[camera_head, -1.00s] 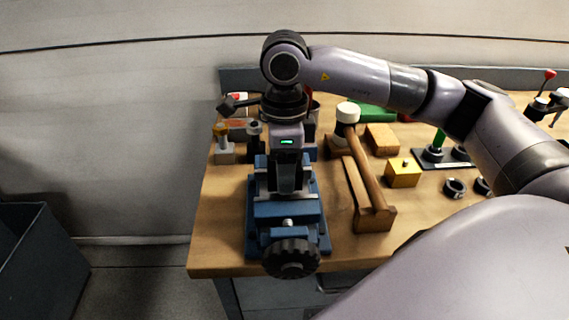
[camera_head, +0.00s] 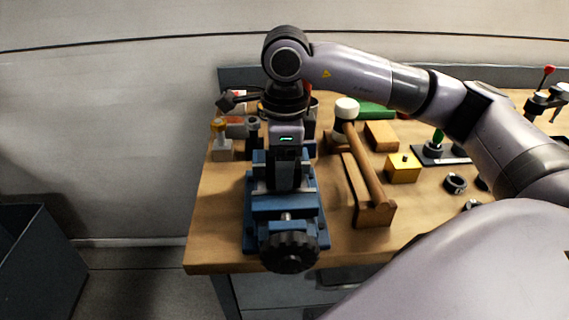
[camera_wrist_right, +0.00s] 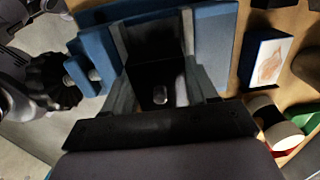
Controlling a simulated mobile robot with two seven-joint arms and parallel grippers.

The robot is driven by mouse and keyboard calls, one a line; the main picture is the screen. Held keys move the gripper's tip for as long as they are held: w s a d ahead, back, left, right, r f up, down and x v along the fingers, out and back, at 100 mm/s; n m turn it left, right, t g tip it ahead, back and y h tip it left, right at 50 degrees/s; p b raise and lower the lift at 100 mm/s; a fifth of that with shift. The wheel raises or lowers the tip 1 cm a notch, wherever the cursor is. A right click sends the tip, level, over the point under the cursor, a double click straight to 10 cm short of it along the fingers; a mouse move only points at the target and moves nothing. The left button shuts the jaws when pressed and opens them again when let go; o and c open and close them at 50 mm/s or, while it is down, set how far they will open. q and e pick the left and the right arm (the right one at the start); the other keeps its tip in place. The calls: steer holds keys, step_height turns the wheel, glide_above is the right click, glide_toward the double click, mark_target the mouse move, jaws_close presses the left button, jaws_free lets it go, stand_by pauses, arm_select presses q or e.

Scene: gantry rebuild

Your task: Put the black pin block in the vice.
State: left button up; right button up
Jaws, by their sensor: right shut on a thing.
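The blue vice (camera_head: 285,205) stands at the front left of the bench with its black handwheel toward me; its blue body also shows in the right wrist view (camera_wrist_right: 215,45). My right gripper (camera_head: 287,182) points straight down over the vice's jaws. In the right wrist view the gripper (camera_wrist_right: 160,90) is shut on the black pin block (camera_wrist_right: 150,65), whose light pin end faces the camera. The block is between the vice's grey jaws or just above them; I cannot tell whether it touches the bottom. In the head view the gripper and vice hide the block. My left gripper is not in view.
A yellow block (camera_head: 403,168), a wood block (camera_head: 381,136) and black rings (camera_head: 455,183) lie further right. Small parts crowd behind the vice. The bench's front left corner is clear.

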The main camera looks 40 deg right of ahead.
steer(key=shift+s+a+f, duration=0.1)
steer(key=shift+s+f, duration=0.05)
steer(key=shift+f, duration=0.4)
steer(key=shift+s+a+f, duration=0.1)
steer(key=shift+f, duration=0.4)
steer(key=o, duration=1.4)
steer(key=shift+w+f, duration=0.1)
steer(key=shift+r+p, duration=0.4)
steer(key=shift+r, duration=0.2)
steer(key=r+p, duration=0.1)
steer(key=r, duration=0.2)
steer(key=r+p, duration=0.2)
steer(key=r, duration=0.1)
steer(key=r+p, duration=0.2)
steer(key=r, duration=0.1)
steer(key=shift+w+d+r, duration=0.1)
steer(key=shift+w+d, duration=0.05)
steer(key=shift+d, duration=0.15)
